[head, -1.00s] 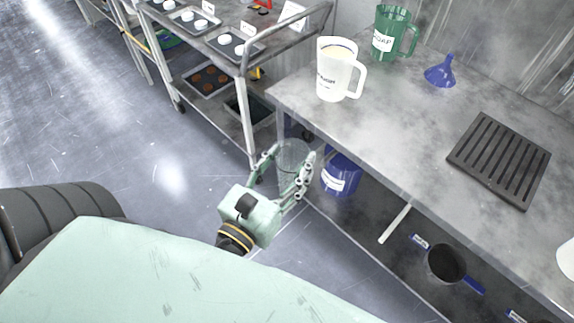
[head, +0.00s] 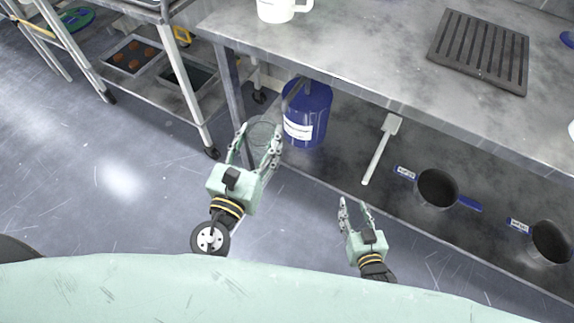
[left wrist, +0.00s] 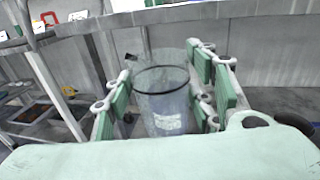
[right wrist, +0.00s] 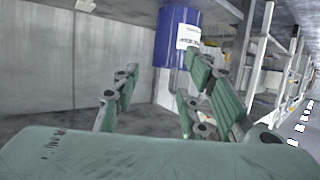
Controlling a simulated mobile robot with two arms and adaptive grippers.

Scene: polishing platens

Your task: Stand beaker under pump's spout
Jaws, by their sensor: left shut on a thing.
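A clear glass beaker (head: 263,131) is held upright between the fingers of my left gripper (head: 257,147), which is shut on it. In the left wrist view the beaker (left wrist: 163,98) shows a dark rim and a pale label. The blue pump container (head: 308,118) with a white label stands on the lower shelf, just right of the beaker in the head view; its dark spout (head: 293,92) is near the table edge and partly hidden. My right gripper (head: 356,208) is open and empty in front of the shelf. The blue container (right wrist: 177,38) appears beyond its fingers in the right wrist view.
The steel table (head: 370,65) carries a slatted dark rack (head: 480,50) and a white jug (head: 278,8). On its lower shelf lie a white-handled tool (head: 380,150) and black pans (head: 437,187) with blue handles. A wheeled cart (head: 205,125) stands at left. Floor in front is clear.

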